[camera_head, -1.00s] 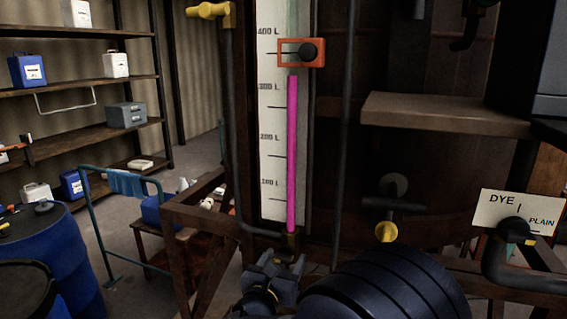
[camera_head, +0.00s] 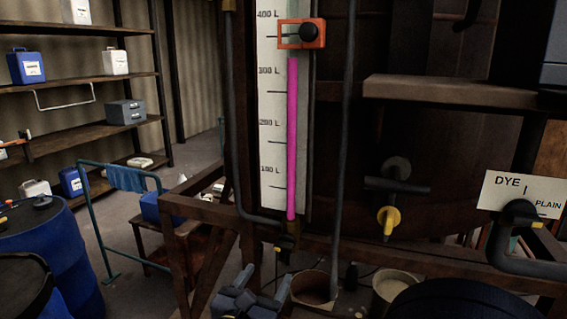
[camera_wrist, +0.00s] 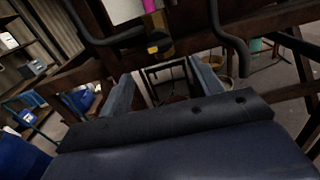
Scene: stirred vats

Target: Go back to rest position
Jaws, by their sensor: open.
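My gripper (camera_head: 250,290) is low in the head view, below the vat's level gauge, and nothing shows between its fingers. In the wrist view, its two fingers (camera_wrist: 163,80) stand wide apart, with a dark frame and floor seen between them. The dark rounded part of my arm (camera_head: 465,300) fills the bottom right of the head view.
The gauge (camera_head: 271,135) has a magenta column (camera_head: 292,140) reaching just above the 300 L label, below an orange marker (camera_head: 302,34). A yellow-handled tap (camera_head: 388,220), buckets (camera_head: 314,291) and a DYE/PLAIN sign (camera_head: 505,191) are near. Blue drums (camera_head: 45,245) stand left.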

